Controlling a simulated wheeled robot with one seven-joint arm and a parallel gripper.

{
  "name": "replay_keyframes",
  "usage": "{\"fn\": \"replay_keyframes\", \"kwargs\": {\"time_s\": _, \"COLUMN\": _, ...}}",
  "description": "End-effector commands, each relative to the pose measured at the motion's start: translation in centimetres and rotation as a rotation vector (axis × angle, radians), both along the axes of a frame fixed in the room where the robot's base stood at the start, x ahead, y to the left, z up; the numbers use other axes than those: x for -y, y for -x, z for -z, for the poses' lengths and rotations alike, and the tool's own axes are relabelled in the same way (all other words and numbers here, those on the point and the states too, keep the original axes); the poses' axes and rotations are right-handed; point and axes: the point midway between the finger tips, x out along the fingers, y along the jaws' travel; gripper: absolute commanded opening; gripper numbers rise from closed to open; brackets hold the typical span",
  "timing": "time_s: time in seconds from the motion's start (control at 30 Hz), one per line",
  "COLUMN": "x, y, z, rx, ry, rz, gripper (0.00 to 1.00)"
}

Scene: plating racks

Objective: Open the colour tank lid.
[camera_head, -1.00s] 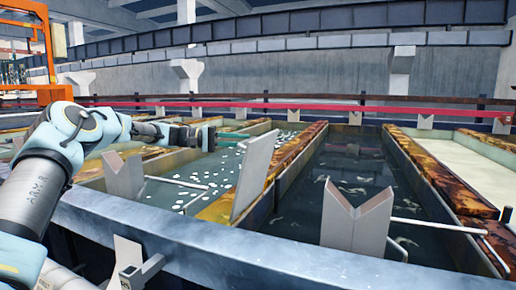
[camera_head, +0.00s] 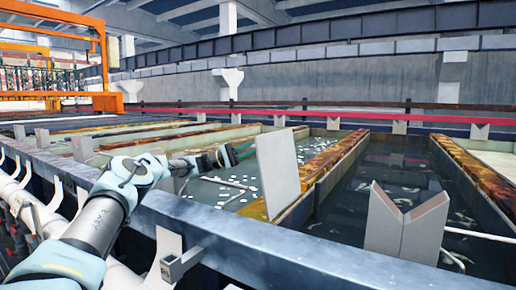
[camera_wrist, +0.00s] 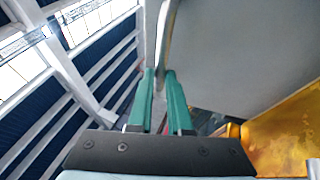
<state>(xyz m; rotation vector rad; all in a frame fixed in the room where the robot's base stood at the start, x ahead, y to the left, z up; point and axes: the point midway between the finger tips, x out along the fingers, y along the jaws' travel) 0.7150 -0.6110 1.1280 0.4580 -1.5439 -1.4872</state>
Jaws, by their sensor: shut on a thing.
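The lid, a plain grey panel (camera_head: 278,172), stands nearly upright at the right side of a tank (camera_head: 262,209) with dark liquid and white floating bits. In the wrist view the panel (camera_wrist: 235,50) fills the upper right. My gripper (camera_head: 244,150) reaches across the tank to the panel's left edge. In the wrist view the green fingers of my gripper (camera_wrist: 161,75) are closed about a thin grey edge or handle of the lid. Its exact shape between the fingertips is hidden.
A grey V-notched support (camera_head: 405,225) stands on the front rail (camera_head: 250,232). A tank with dark liquid (camera_head: 385,180) lies to the right, past a rusty, yellowish wall (camera_head: 325,160). A bracket (camera_head: 178,258) sticks out in front of the rail.

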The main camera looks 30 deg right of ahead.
Motion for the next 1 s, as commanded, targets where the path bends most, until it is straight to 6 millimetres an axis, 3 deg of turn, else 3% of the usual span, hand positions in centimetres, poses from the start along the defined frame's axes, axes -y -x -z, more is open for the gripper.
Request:
{"fn": "replay_keyframes", "kwargs": {"time_s": 0.23, "x": 0.0, "y": 0.0, "z": -0.1, "rx": -0.001, "ry": 0.001, "rz": 0.000, "gripper": 0.00}}
{"fn": "replay_keyframes", "kwargs": {"time_s": 0.27, "x": 0.1, "y": 0.0, "z": -0.1, "rx": -0.001, "ry": 0.001, "rz": 0.000, "gripper": 0.19}}
{"fn": "replay_keyframes", "kwargs": {"time_s": 0.5, "x": 0.0, "y": 0.0, "z": -0.1, "rx": 0.000, "ry": 0.000, "rz": 0.000, "gripper": 0.46}}
{"fn": "replay_keyframes", "kwargs": {"time_s": 0.8, "x": 0.0, "y": 0.0, "z": -0.2, "rx": 0.001, "ry": 0.000, "rz": 0.000, "gripper": 0.47}}
{"fn": "replay_keyframes", "kwargs": {"time_s": 1.0, "x": 0.0, "y": 0.1, "z": -2.7, "rx": 0.004, "ry": 0.001, "rz": -0.001, "gripper": 0.47}}
